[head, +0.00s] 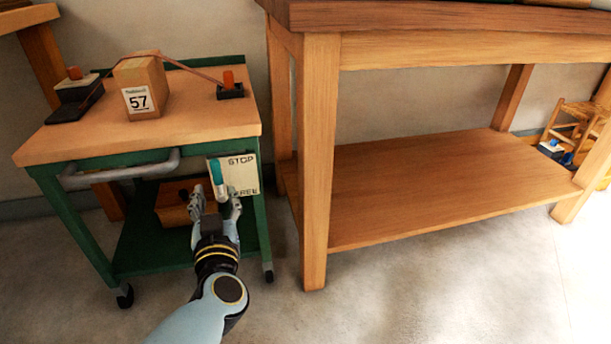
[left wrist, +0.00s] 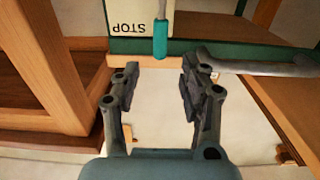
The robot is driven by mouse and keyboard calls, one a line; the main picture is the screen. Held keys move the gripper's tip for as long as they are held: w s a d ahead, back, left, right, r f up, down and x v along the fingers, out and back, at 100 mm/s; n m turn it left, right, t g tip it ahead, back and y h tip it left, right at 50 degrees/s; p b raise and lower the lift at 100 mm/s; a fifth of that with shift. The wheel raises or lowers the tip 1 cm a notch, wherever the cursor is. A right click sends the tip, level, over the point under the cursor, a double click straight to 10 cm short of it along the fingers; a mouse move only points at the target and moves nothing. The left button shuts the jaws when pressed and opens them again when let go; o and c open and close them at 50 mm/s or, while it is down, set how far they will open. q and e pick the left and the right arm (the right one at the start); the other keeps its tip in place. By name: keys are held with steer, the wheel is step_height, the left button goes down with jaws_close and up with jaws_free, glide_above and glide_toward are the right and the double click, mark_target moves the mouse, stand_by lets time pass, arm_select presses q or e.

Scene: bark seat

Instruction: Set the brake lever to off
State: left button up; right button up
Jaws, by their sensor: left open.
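The brake lever (head: 216,172) is on the front of the green cart, with a teal grip at its upper end and a grey shaft below. It stands roughly upright against a pale plate (head: 244,172) marked STOP at the top and a partly covered word, seemingly FREE, at the bottom. In the left wrist view the picture is upside down, and the lever's teal grip (left wrist: 160,40) is beside STOP. My left gripper (head: 215,202) is open and empty, just in front of and below the grip. The lever lines up between its fingertips (left wrist: 160,68), with no contact visible. My right gripper is out of view.
The wooden-topped cart (head: 190,120) carries a box marked 57 (head: 141,86) and a strap. A grey push handle (head: 118,172) juts out left of the lever. A wooden drawer box (head: 176,203) sits below. A workbench (head: 430,190) stands close on the right.

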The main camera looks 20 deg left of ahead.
mark_target(217, 174)
arm_select(q)
steer(key=b+x, duration=0.2)
steer(key=x, duration=0.7)
steer(key=shift+f, duration=0.15)
steer(key=shift+w+a+b, duration=0.2)
steer(key=shift+w+b, duration=0.1)
steer(key=shift+w, duration=0.05)
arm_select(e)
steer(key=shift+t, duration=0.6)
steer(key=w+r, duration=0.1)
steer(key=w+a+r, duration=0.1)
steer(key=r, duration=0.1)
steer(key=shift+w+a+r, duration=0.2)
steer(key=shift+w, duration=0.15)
arm_select(q)
steer(key=shift+c, duration=0.2)
jaws_close()
